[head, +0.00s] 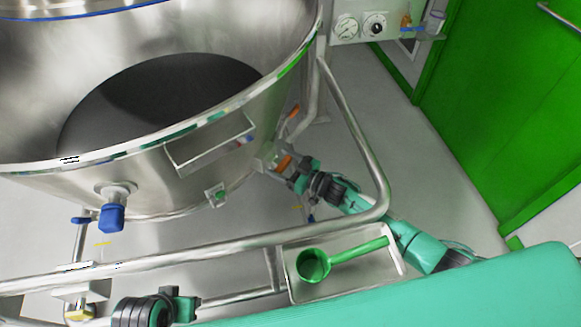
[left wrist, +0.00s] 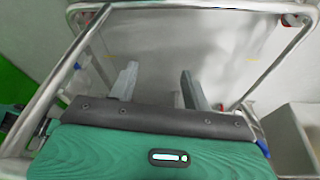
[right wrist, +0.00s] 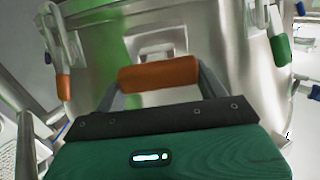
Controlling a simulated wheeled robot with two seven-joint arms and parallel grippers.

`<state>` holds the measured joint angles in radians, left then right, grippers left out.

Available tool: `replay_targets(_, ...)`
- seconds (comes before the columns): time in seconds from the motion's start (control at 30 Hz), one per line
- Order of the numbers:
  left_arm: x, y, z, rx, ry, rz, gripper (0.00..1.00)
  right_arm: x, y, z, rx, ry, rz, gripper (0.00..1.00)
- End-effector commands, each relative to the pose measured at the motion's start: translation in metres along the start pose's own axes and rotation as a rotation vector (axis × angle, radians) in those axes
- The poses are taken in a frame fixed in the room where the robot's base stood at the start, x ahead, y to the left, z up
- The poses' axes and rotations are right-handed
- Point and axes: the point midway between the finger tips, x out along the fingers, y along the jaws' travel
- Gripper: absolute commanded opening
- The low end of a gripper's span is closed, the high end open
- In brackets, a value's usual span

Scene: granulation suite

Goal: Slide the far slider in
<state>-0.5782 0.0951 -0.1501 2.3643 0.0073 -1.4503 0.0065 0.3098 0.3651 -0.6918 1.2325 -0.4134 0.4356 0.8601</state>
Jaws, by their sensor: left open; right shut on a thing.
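A large steel vessel (head: 200,165) fills the left of the head view. An orange grip (right wrist: 158,75) lies across between the fingers of my right gripper (right wrist: 157,88), which is shut on it at the vessel's side. In the head view this orange grip (head: 284,162) shows at the vessel's lower right, partly hidden by my gripper. I take it to be the far slider's handle; its plate is mostly hidden, so I cannot tell how far in it is. My left gripper (left wrist: 158,85) is open and empty, over pale floor inside a tubular frame.
A steel tube frame (head: 350,130) runs around the vessel, close to my right arm. A tray (head: 370,275) holds a green scoop (head: 313,264). A blue-capped valve (head: 111,218) sticks out of the vessel's front. Gauges (head: 375,25) and a green door (head: 500,90) stand beyond.

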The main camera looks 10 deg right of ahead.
Motion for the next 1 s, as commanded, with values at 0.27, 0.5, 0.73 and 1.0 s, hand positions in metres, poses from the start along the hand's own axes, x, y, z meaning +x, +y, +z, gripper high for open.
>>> replay_targets(0.27,0.002,0.0,0.002,-0.001,-0.005,0.001,0.49,0.003,0.0,-0.004,0.001,0.006,0.001,0.82)
replay_targets(0.5,0.003,0.0,0.002,-0.002,-0.006,0.001,0.49,0.002,0.0,-0.003,0.0,0.004,0.0,0.95)
replay_targets(0.73,0.002,0.0,0.002,-0.002,-0.005,0.001,0.49,-0.009,0.0,-0.002,-0.001,0.002,0.0,0.95)
replay_targets(1.0,0.013,0.0,0.006,-0.002,-0.023,0.001,0.49,-0.064,0.0,-0.002,0.001,0.0,0.0,0.95)
